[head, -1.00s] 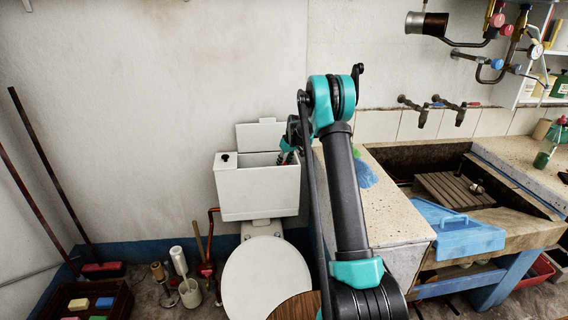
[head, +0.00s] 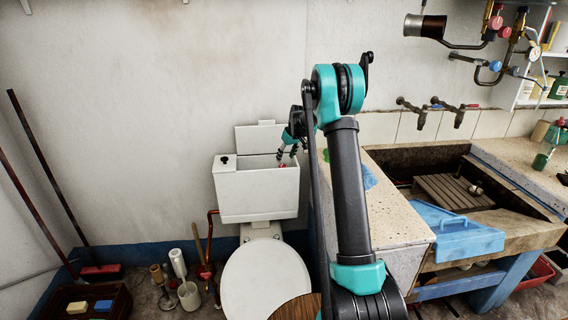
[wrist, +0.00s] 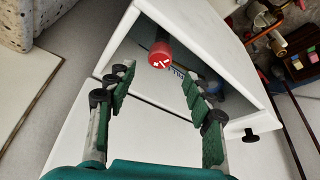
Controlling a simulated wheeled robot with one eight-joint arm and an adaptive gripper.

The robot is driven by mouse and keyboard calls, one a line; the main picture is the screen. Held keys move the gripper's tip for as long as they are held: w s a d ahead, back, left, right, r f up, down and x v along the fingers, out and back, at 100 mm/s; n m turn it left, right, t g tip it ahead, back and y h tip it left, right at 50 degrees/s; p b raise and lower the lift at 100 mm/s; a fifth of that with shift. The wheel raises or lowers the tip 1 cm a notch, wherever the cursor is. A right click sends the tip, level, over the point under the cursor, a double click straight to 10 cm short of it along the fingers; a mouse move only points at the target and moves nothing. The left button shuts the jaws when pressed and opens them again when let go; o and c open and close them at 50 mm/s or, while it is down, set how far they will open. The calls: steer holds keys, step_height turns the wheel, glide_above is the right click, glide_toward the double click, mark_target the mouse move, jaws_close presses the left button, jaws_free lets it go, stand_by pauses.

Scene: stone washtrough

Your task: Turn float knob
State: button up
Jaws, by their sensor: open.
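The white toilet cistern (head: 255,192) stands against the wall with its top open. The float knob (wrist: 161,54) is a red cap with white marks on a dark stem inside the cistern, seen in the wrist view. A bit of its red shows in the head view (head: 281,165). My gripper (wrist: 152,82) is open and empty over the cistern opening, with its green-padded fingers spread to either side. The knob lies between and just beyond the fingertips in the picture, apart from both. In the head view, my gripper (head: 287,153) is small above the cistern's right side.
The cistern lid (head: 258,138) stands upright behind the opening. A black button (wrist: 250,136) sits on the cistern beside the opening. The stone counter (head: 395,215) is close on the right. The toilet seat (head: 265,280) is below.

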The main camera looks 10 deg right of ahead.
steer(key=v, duration=0.5)
steer(key=shift+s+r, duration=0.15)
steer(key=shift+r, duration=0.25)
steer(key=s+r+m+h, duration=0.1)
steer(key=s+r+m, duration=0.15)
steer(key=s, duration=2.25)
steer(key=s+d+f+m, duration=0.1)
steer(key=s+f, duration=0.3)
steer(key=s, duration=0.9)
steer(key=s+f+m+h, duration=0.1)
steer(key=s+f, duration=0.3)
steer(key=s, duration=0.9)
steer(key=shift+s+d+f+m, duration=0.2)
steer(key=shift+d+f+m, duration=0.05)
steer(key=shift+d+m, duration=0.2)
steer(key=shift+c, duration=0.2)
steer(key=shift+a, duration=0.1)
jaws_close()
